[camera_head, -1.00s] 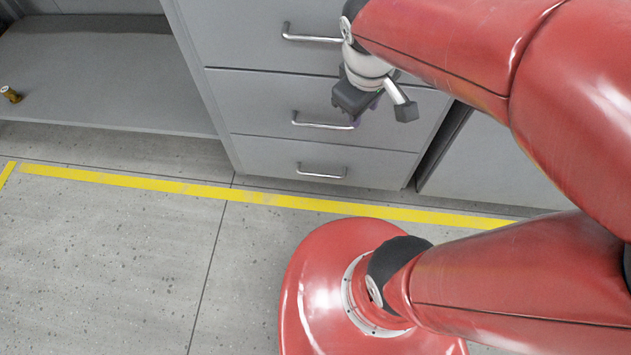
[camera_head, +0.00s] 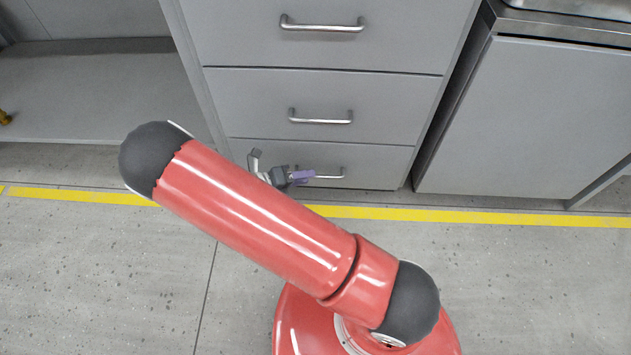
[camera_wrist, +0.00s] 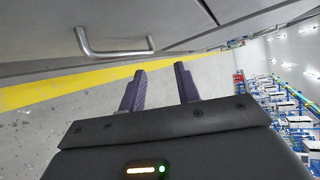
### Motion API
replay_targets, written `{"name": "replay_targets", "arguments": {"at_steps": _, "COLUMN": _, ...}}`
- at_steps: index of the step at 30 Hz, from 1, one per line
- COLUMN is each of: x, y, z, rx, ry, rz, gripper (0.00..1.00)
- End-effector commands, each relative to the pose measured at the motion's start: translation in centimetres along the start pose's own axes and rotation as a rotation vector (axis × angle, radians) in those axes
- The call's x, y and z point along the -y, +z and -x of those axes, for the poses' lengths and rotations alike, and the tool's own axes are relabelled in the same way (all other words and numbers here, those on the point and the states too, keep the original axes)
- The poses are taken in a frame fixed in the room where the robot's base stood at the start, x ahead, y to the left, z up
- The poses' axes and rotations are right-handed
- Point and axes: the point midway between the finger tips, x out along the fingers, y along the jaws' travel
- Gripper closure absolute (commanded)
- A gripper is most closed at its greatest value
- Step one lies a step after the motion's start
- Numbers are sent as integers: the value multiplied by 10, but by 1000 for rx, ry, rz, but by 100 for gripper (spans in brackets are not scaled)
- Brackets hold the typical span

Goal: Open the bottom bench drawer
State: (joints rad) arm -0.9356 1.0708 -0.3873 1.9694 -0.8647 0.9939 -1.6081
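The bottom bench drawer (camera_head: 378,163) is a grey panel, the lowest of three in the cabinet, and sits flush. Its silver bar handle (camera_head: 328,177) shows in the head view, its left end partly hidden by my gripper (camera_head: 300,178). In the wrist view my gripper (camera_wrist: 160,88) has two purple-grey fingers spread apart with nothing between them. A silver handle (camera_wrist: 115,50) on a grey drawer front lies beyond the fingertips, up and to the left, apart from them. My red arm hides part of the floor and the gripper's body.
The middle drawer (camera_head: 400,115) and top drawer (camera_head: 400,40) are shut above. A grey cabinet door (camera_head: 530,125) is at right, past a dark gap. A yellow floor stripe (camera_head: 470,217) runs before the bench. The floor in front is clear around my base.

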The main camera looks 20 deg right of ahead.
Motion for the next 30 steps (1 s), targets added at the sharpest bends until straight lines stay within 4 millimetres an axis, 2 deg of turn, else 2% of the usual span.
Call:
{"name": "replay_targets", "arguments": {"at_steps": 1, "x": -18, "y": -4, "z": -6, "rx": 63, "ry": -47, "rz": 113, "gripper": 68}}
{"name": "replay_targets", "arguments": {"at_steps": 3, "x": -35, "y": -5, "z": -11, "rx": 131, "ry": -101, "rz": 245, "gripper": 68}}
{"name": "replay_targets", "arguments": {"at_steps": 9, "x": -61, "y": -6, "z": -18, "rx": 244, "ry": -204, "rz": 469, "gripper": 68}}
{"name": "replay_targets", "arguments": {"at_steps": 14, "x": -63, "y": -4, "z": -27, "rx": 261, "ry": -224, "rz": 507, "gripper": 68}}
{"name": "replay_targets", "arguments": {"at_steps": 24, "x": -55, "y": 11, "z": -76, "rx": 258, "ry": -222, "rz": 503, "gripper": 68}}
{"name": "replay_targets", "arguments": {"at_steps": 30, "x": -53, "y": 16, "z": -91, "rx": 258, "ry": -220, "rz": 502, "gripper": 68}}
